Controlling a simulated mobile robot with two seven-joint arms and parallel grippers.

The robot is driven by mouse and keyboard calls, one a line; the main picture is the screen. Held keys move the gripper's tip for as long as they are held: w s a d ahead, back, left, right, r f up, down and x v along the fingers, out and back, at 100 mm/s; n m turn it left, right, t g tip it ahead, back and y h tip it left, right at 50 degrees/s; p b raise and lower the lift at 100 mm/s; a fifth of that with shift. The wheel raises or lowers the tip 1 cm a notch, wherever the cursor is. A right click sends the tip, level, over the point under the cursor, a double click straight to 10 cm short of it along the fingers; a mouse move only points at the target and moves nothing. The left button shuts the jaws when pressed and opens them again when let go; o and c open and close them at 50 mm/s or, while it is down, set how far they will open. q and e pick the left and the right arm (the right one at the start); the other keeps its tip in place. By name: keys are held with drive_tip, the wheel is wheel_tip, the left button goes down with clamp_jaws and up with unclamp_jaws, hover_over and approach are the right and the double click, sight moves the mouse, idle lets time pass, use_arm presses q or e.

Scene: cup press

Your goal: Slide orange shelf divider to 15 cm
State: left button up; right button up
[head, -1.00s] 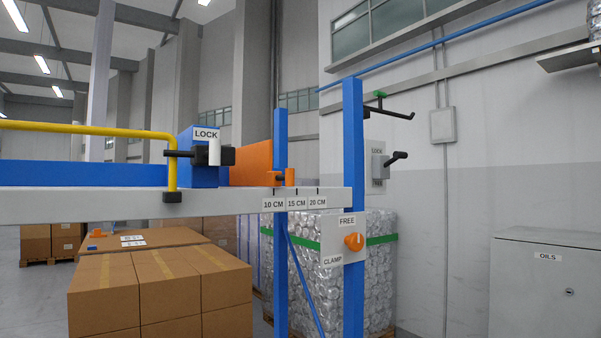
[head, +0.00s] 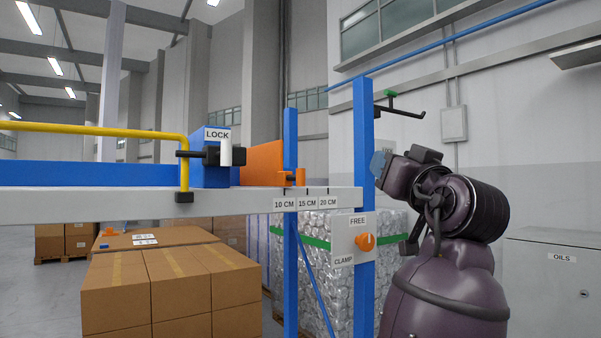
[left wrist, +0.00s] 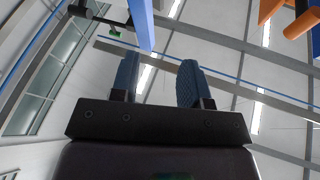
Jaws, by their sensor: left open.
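The orange shelf divider (head: 262,162) stands upright on the shelf, with an orange peg (head: 300,177) by the blue upright, near the 10 cm mark (head: 284,204). The 15 cm label (head: 307,203) is to its right. The orange knob (head: 365,241) sits between FREE and CLAMP labels. My left gripper (left wrist: 158,82) is open and empty in the left wrist view, pointing up. Orange parts (left wrist: 298,18) show there at the upper right, apart from it.
A blue block labelled LOCK (head: 210,170), with a black-and-white handle, stands left of the divider. A yellow rail (head: 90,128) crosses the left. Cardboard boxes (head: 170,285) stand below the shelf.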

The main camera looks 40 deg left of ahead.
sight(304, 173)
use_arm(q)
drive_tip(key=s+a+n+g+y, duration=0.2)
drive_tip(key=s+a+n+g, duration=0.1)
drive_tip(key=s+n+g, duration=0.75)
drive_tip(key=shift+m+g, duration=0.55)
drive_tip(key=shift+m, duration=0.4)
drive_tip(key=w+a+p, duration=0.1)
drive_tip(key=a, duration=0.2)
drive_tip(key=w+a, duration=0.1)
drive_tip(key=a, duration=0.3)
drive_tip(key=w+a+p, duration=0.1)
drive_tip(key=a, duration=0.2)
drive_tip(key=shift+w+a+f+p, duration=0.35)
drive_tip(key=shift+w+a+f, duration=0.05)
clamp_jaws()
